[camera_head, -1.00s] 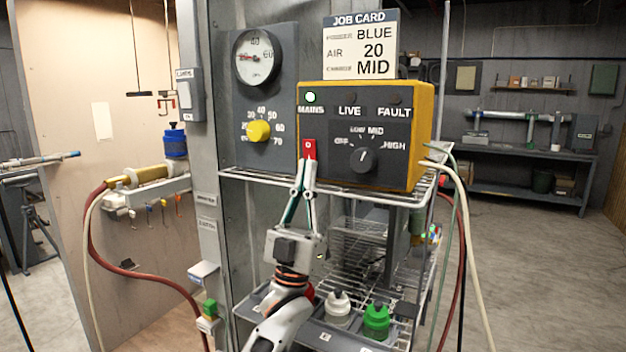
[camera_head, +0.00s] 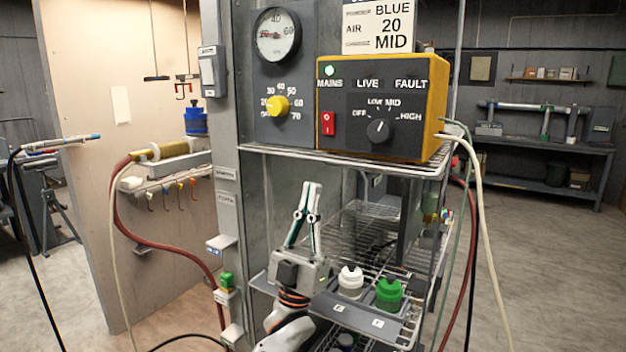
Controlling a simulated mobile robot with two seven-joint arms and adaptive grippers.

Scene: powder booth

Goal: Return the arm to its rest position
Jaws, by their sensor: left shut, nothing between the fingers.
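My left gripper (camera_head: 311,186) is shut and empty, pointing upward in the lower middle of the head view. It is below the yellow control box (camera_head: 381,105) and apart from it, in front of the rack. The red rocker switch (camera_head: 328,123) on the box's front is uncovered. The green lamp (camera_head: 329,71) above MAINS is lit. The black selector knob (camera_head: 378,131) sits between OFF, LOW, MID and HIGH marks. My right gripper is not in view.
The wire shelf (camera_head: 350,163) carries the control box, above and behind my gripper. A pressure gauge (camera_head: 277,35) and yellow regulator knob (camera_head: 278,107) are on the left panel. Hoses hang at both sides.

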